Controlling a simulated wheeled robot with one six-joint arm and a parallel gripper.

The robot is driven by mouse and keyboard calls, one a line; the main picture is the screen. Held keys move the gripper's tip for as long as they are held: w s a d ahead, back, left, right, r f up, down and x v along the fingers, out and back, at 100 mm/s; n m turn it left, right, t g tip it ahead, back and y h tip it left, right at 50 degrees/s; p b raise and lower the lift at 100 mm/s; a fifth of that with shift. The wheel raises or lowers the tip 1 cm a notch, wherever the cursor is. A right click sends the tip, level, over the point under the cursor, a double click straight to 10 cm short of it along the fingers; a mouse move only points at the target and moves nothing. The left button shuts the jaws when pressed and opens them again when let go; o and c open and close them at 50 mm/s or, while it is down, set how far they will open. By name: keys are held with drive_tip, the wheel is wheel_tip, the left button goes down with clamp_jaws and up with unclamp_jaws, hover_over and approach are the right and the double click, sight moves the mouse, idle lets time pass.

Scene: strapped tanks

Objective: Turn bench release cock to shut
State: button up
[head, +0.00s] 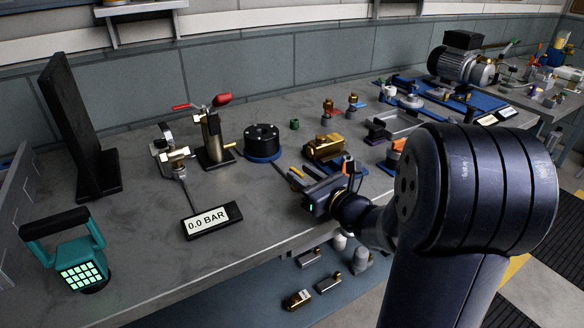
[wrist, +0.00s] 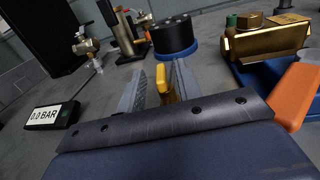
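A brass and steel valve fitting (head: 172,155), which looks like the release cock, stands left on the bench, joined by a tube to a display reading 0.0 BAR (head: 211,220). Its exact handle angle is too small to tell. The fitting also shows at upper left in the wrist view (wrist: 86,44). My gripper (head: 297,177) is low over the bench's front part, right of the display and well apart from the fitting. Its fingers (wrist: 158,88) are open, with a yellow bar (wrist: 164,82) showing between them; contact is unclear.
A black round block on a blue base (head: 262,142) and a brass block (head: 323,148) stand beyond my gripper. An orange block (wrist: 298,95) is close on its right. Bench around the display is clear.

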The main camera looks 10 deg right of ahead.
sight(292, 167)
drive_tip(key=shift+x, duration=2.25)
drive_tip(key=shift+s, duration=0.1)
drive_tip(key=shift+c, duration=0.2)
clamp_jaws()
